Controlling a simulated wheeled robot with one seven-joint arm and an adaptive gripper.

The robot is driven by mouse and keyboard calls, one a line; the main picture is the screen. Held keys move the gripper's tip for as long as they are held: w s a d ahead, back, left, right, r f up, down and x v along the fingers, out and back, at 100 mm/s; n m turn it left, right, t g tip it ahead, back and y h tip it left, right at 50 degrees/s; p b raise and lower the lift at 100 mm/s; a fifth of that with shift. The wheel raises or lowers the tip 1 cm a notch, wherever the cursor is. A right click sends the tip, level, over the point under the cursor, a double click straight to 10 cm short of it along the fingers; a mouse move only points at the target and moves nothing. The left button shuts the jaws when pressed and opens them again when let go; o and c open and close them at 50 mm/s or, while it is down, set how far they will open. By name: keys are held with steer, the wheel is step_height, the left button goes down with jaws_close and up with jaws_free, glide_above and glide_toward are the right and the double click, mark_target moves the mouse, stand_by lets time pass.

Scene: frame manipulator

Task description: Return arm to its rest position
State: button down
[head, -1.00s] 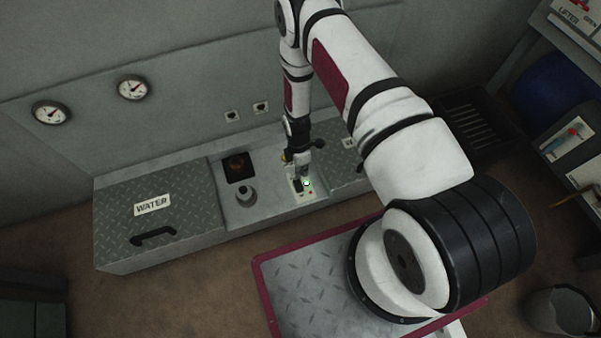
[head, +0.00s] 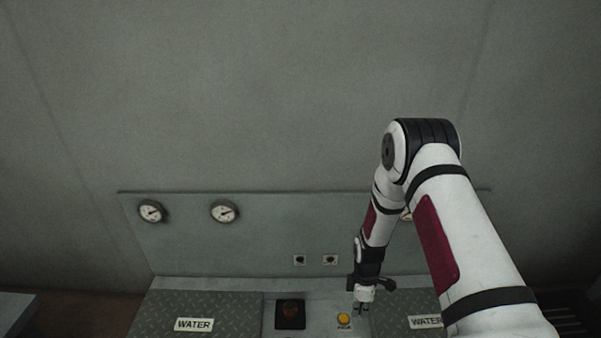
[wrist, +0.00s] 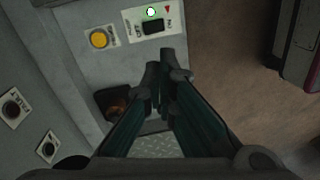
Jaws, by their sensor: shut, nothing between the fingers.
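My gripper (head: 361,306) hangs at the end of my bent arm (head: 436,220), above the console between the two WATER lids. In the wrist view my gripper (wrist: 163,78) shows two dark fingers with their tips together and nothing between them. In that view the tips are below a switch panel (wrist: 151,22) with a lit green light and a red mark. A yellow round button (wrist: 99,39) is to the left of the panel; it also shows in the head view (head: 344,318). The switch panel is hidden or out of frame in the head view.
The console's left lid (head: 215,303) and right lid (head: 395,302) carry WATER labels. A dark square recess (head: 290,314) is between them. Two gauges (head: 151,211) (head: 225,212) and two small sockets (head: 299,260) are on the back panel. Open brown floor (wrist: 247,80) shows at right in the wrist view.

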steer(key=s+d+r+m+t, duration=0.1)
steer(key=s+r+m, duration=0.25)
steer(key=r, duration=1.45)
steer(key=s+r+m, duration=0.2)
steer(key=r+m, duration=0.2)
steer(key=r, duration=1.3)
steer(key=s+r+m, duration=0.4)
steer(key=s+r, duration=0.7)
steer(key=s, duration=0.1)
steer(key=s+r+m+t, duration=0.1)
steer(key=s+r+m, duration=0.1)
steer(key=s, duration=0.7)
steer(key=s+r+m, duration=0.2)
steer(key=s+m, duration=0.1)
steer(key=s, duration=0.5)
step_height(320, 180, up, 24)
steer(key=t+p, duration=0.3)
steer(key=p, duration=2)
steer(key=shift+d+t, duration=0.2)
steer(key=shift+t, duration=0.1)
steer(key=shift+n, duration=0.25)
